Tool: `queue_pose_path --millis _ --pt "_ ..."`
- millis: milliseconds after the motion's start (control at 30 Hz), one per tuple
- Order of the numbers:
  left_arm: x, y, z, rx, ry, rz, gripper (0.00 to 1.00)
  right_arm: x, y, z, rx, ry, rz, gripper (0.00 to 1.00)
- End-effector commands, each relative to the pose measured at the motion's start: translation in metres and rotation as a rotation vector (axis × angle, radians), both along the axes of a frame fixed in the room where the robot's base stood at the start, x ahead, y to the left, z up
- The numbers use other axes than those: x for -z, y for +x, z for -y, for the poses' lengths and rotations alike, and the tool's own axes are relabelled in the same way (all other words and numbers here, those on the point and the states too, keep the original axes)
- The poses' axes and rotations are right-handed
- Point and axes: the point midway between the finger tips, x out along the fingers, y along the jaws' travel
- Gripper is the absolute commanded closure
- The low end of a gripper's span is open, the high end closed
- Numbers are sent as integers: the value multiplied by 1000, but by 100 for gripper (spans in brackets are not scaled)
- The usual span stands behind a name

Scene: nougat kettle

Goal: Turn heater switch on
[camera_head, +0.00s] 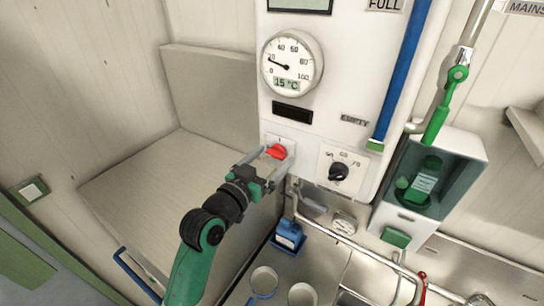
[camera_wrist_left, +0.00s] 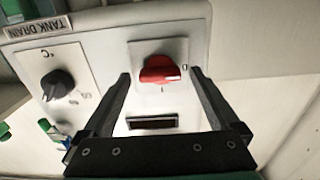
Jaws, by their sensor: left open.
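The heater switch is a red rotary knob (camera_head: 277,152) on a white plate, low on the left side of the white control panel (camera_head: 338,97). In the left wrist view the red knob (camera_wrist_left: 160,70) appears between my finger tips, its handle lying roughly across the picture. My left gripper (camera_head: 262,162) is open just in front of the knob, with one finger on either side in the left wrist view (camera_wrist_left: 164,82). I cannot tell whether the fingers touch the plate. My right gripper is not in view.
A black temperature dial (camera_head: 339,172) sits right of the switch. A round gauge (camera_head: 292,63) reading 15 °C is above. A blue pipe (camera_head: 404,70) runs down the panel's right side. A green-cased recess (camera_head: 428,183) stands further right. Metal cups (camera_head: 264,281) stand below.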

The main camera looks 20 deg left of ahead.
Motion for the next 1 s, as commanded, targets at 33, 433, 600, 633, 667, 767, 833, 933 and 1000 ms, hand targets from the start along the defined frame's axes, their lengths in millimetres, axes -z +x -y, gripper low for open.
queue_pose_path --millis 33,433,600,633,667,767,833,933,1000 --pt "0 3 1 1 0 -1 5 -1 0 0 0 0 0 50" --pt "0 6 1 0 1 0 21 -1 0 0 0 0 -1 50" --pt "0 6 1 0 1 0 52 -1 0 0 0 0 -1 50" --pt "0 6 1 0 1 0 57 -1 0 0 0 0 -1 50" --pt "0 6 1 0 1 0 63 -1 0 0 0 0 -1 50" --pt "0 6 1 0 1 0 81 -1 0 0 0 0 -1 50" --pt "0 6 1 0 1 0 91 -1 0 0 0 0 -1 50" --pt "1 6 1 0 3 0 91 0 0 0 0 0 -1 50" --pt "1 6 1 0 9 1 91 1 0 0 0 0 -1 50"
